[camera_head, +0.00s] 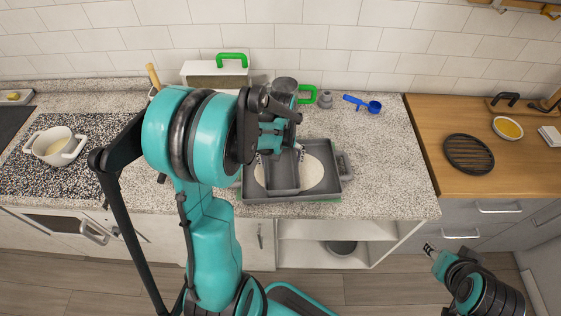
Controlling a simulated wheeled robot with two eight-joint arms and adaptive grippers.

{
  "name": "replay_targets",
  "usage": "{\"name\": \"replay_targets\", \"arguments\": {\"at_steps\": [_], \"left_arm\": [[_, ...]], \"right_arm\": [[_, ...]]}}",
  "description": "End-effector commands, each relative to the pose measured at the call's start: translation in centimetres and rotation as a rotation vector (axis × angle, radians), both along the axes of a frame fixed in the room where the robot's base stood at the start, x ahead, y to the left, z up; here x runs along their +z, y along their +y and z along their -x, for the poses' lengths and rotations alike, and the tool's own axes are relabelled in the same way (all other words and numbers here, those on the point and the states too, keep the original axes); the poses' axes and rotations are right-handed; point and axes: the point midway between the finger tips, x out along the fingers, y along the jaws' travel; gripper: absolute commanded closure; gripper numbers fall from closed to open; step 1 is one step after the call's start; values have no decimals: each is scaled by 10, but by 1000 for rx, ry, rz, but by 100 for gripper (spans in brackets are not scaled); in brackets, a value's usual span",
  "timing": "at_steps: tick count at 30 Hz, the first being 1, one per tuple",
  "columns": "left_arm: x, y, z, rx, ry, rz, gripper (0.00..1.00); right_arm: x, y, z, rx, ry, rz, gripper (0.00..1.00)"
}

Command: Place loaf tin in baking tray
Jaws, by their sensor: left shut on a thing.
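The dark grey loaf tin (284,177) is at the middle of the counter, over the left half of the baking tray (318,194). My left gripper (280,154) comes down from above and is shut on the loaf tin near its back end. The tin lies within the tray's outline; I cannot tell whether it touches the tray floor. A pale round piece (315,173) lies in the tray, partly behind the tin. My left arm covers the area left of the tray. My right gripper (431,249) is low at the right, in front of the cabinets, away from the tray; its jaw opening is unclear.
A white pot (55,146) is at the left. A black round rack (468,153) is on the wooden counter. Speckled counter right of the tray is clear.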

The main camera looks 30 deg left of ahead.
Motion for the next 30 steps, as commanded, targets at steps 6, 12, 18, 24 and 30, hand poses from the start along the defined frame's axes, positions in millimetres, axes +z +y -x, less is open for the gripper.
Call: {"name": "replay_targets", "arguments": {"at_steps": [6, 12, 18, 24, 30], "left_arm": [[-3, 0, 0, 0, 0, 0, 0], [-3, 0, 0, 0, 0, 0, 0], [4, 0, 0, 0, 0, 0, 0], [42, 0, 0, 0, 0, 0, 0], [87, 0, 0, 0, 0, 0, 0]], "right_arm": [[-3, 0, 0, 0, 0, 0, 60], [-3, 0, 0, 0, 0, 0, 60], [3, 0, 0, 0, 0, 0, 60], [14, 0, 0, 0, 0, 0, 60], [25, 0, 0, 0, 0, 0, 60]]}}
